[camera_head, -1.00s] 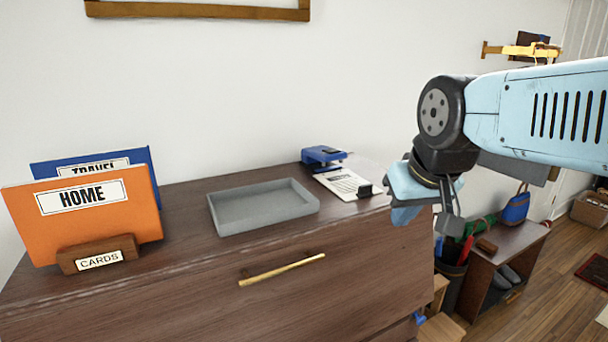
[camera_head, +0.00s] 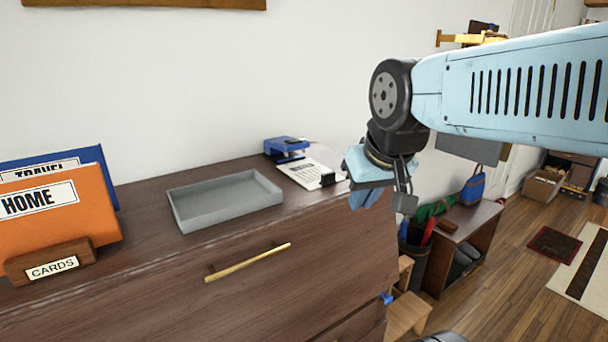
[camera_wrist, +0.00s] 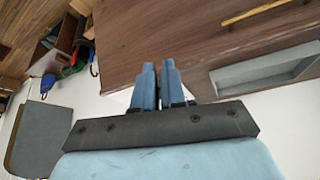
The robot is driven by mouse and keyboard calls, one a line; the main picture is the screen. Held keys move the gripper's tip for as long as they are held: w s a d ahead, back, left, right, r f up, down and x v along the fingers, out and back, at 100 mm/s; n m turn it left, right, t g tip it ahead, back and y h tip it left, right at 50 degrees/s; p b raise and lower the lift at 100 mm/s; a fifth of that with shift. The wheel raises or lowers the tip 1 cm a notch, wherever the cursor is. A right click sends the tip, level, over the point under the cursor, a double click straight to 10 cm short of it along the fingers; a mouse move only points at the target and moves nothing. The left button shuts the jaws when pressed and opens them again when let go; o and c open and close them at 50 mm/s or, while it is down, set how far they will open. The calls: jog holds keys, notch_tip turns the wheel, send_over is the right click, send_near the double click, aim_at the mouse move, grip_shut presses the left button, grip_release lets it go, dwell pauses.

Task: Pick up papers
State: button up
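The papers (camera_head: 305,174) are a white printed sheet or thin stack lying on the brown dresser top near its right end. A black clip (camera_head: 328,180) sits at their near right corner. The blue stapler-like tool (camera_head: 286,149) stands at their far left edge. My gripper (camera_head: 364,202) hangs just right of the papers, at the dresser's right end, apart from them. In the wrist view its two blue fingers (camera_wrist: 157,68) are close together with only a narrow gap at the tips and nothing visible between them.
An empty grey tray (camera_head: 225,198) lies left of the papers; it also shows in the wrist view (camera_wrist: 262,70). A low shelf (camera_head: 466,245) and open floor lie to the right.

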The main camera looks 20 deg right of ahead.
jog(key=shift+o, duration=0.8)
jog(key=shift+w+r, duration=0.25)
jog(key=shift+w, duration=0.15)
jog(key=o, duration=0.4)
jog(key=w+r+m, duration=0.1)
jog(key=w+m, duration=0.1)
jog(key=w+r+m+g+h, duration=0.1)
jog(key=w+r+m, duration=0.1)
jog(key=w, duration=0.1)
jog(key=w+r+m+g, duration=0.1)
jog(key=w+m, duration=0.1)
jog(key=w, duration=0.1)
jog(key=shift+w+a+r+h, duration=0.15)
jog(key=shift+w+a+h, duration=0.1)
jog(key=shift+a+h, duration=0.15)
jog(key=m+g+h, duration=0.2)
jog(key=m, duration=0.6)
send_over(327, 173)
jog(key=a, duration=0.2)
jog(key=f, duration=0.3)
jog(key=s+f, duration=0.1)
jog(key=f, duration=0.1)
jog(key=shift+a+f, duration=0.2)
jog(key=shift+f, duration=0.1)
jog(key=shift+d+x, duration=0.15)
jog(key=shift+x, duration=1.15)
jog(key=shift+d+x, duration=0.1)
jog(key=shift+x, duration=1.2)
